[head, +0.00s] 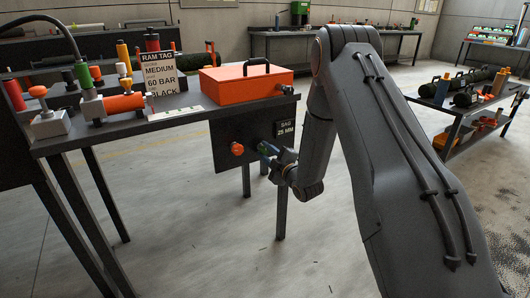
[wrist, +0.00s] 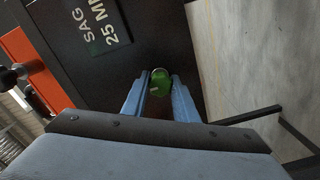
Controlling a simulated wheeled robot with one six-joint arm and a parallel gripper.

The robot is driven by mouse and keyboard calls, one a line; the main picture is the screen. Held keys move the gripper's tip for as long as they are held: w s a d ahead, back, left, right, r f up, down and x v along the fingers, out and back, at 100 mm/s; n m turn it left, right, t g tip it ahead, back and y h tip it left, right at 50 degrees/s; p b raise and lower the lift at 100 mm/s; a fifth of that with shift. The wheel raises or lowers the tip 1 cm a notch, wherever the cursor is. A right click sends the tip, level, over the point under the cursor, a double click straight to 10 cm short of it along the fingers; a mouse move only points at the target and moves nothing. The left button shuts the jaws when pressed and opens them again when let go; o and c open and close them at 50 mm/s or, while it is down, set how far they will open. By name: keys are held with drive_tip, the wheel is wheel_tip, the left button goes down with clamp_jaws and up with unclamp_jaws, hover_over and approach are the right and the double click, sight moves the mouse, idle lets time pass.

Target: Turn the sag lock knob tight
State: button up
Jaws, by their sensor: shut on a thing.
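A dark panel (head: 222,148) hangs below the table's right end. A small sign (head: 286,128) on it reads SAG 25 MM, and it also shows in the wrist view (wrist: 97,27). My gripper (head: 267,149) is at the panel, below and left of the sign. In the wrist view its two blue fingers are shut on a green knob (wrist: 160,82), one finger on each side. The knob's base is hidden between the fingers. An orange knob (head: 237,149) sits on the panel left of my gripper, apart from it.
An orange case (head: 246,82) with a black handle lies on the table above the panel. The floor (head: 190,225) below and right of the panel is mostly clear, apart from table legs.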

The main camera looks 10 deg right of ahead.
idle(0.3)
drive_tip(key=o, duration=1.1)
drive_tip(key=shift+c, duration=0.2)
drive_tip(key=shift+s, duration=0.1)
drive_tip(key=v, duration=0.7)
drive_tip(key=shift+s+p, duration=0.3)
drive_tip(key=shift+r, duration=0.1)
